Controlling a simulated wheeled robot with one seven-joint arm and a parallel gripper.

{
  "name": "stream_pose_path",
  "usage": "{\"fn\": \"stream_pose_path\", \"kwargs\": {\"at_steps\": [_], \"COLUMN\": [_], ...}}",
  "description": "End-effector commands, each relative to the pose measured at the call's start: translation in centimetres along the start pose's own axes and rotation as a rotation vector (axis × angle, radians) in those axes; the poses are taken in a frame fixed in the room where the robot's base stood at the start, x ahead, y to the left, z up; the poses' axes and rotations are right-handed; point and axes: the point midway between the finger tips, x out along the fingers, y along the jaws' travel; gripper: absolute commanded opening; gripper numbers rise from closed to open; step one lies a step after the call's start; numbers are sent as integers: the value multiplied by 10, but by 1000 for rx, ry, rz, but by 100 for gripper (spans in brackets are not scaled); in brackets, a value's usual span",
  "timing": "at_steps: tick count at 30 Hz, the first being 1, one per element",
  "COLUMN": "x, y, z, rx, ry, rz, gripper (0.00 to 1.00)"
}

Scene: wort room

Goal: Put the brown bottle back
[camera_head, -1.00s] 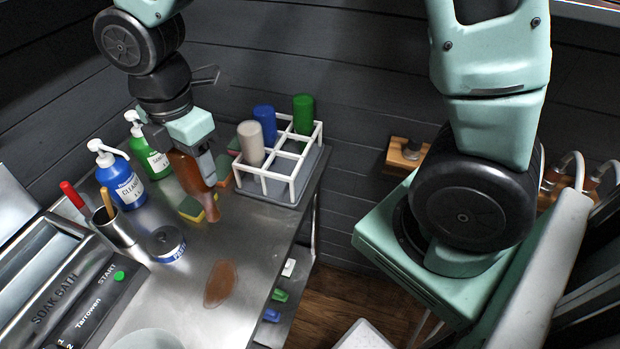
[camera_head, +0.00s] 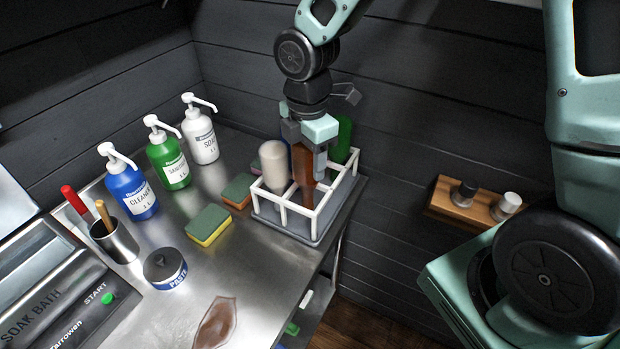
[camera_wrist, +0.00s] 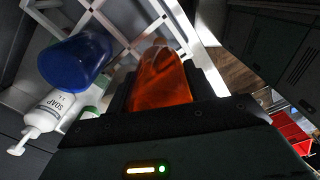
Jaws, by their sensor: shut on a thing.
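The brown bottle (camera_head: 303,172) is upright and upside down, neck lowest, at the white wire rack (camera_head: 267,205). My gripper (camera_head: 308,155) is shut on its upper end from above. The bottle is among the rack's white bars, at the front right compartment; I cannot tell whether it rests on the base. In the wrist view the amber bottle (camera_wrist: 163,80) sits between my fingers, with the rack's bars (camera_wrist: 170,22) beyond. A cream bottle (camera_head: 274,165), a green bottle (camera_head: 343,140) and a mostly hidden blue bottle (camera_wrist: 77,60) stand in the rack.
Sponges (camera_head: 208,225) lie left of the rack. Pump bottles (camera_head: 168,160) line the back. A paste tin (camera_head: 165,268), a steel cup (camera_head: 115,240) and a brown puddle (camera_head: 215,322) are on the steel table. The table's edge is just right of the rack.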

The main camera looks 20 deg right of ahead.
Motion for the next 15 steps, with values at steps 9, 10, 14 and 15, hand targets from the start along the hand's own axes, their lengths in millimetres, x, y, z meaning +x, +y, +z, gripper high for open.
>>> {"fn": "stream_pose_path", "kwargs": {"at_steps": [9,10,14,15], "x": [37,40,45,45], "y": [-1,0,0,0], "z": [-1,0,0,0], "rx": [0,0,-1,-1], "ry": [0,0,0,0], "rz": [-3,-2,1,2], "gripper": [31,31,31,31]}}
